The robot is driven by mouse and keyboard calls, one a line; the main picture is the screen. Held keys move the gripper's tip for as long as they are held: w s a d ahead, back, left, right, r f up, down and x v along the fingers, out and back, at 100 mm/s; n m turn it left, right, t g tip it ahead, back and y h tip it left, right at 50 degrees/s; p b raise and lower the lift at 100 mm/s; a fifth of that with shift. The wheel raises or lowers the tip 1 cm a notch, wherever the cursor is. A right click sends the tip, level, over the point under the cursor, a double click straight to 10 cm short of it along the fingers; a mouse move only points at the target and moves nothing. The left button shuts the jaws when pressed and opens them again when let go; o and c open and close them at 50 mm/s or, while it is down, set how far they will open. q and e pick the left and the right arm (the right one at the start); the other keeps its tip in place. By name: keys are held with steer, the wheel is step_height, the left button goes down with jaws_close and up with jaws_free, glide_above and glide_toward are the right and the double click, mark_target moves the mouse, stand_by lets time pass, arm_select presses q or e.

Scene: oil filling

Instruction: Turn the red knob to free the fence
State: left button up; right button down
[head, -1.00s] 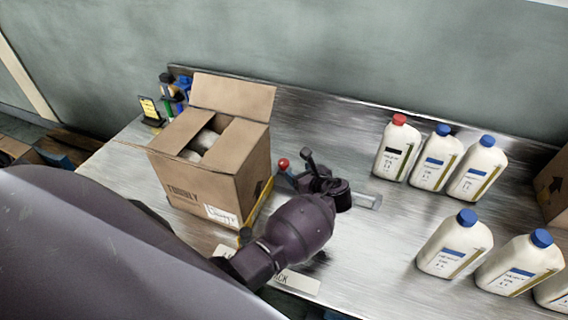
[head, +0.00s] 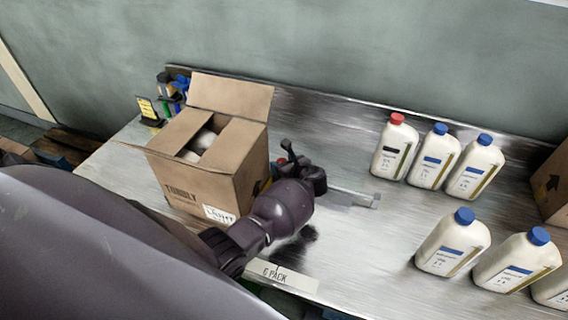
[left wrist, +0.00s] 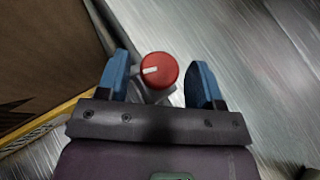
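The red knob (left wrist: 158,70), with a white mark on its face, sits on a grey mount in the left wrist view. In the head view only a bit of the knob (head: 281,161) shows beside the box, behind my gripper. My left gripper (left wrist: 160,82) is open, its blue fingers on either side of the knob with gaps between. A yellow-edged rail (left wrist: 48,116), perhaps the fence, runs along the box's side. A grey metal bar (head: 350,193) sticks out to the right of my gripper in the head view. My right gripper is not in view.
An open cardboard box (head: 190,185) with white contents stands directly left of the knob. White bottles with blue caps (head: 437,158) and one with a red cap (head: 394,147) stand to the right. A "6 PACK" label (head: 290,277) lies on the metal table's front.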

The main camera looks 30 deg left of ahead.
arm_select(q)
steer(key=c, duration=0.8)
steer(key=shift+w+n+g+y+b, duration=0.1)
steer(key=shift+n+g+y+b, duration=0.55)
steer(key=shift+n+g, duration=1.1)
steer(key=o, duration=0.9)
steer(key=v, duration=1)
steer(key=shift+d+r, duration=0.3)
steer(key=shift+d, duration=0.05)
steer(key=shift+h, duration=0.25)
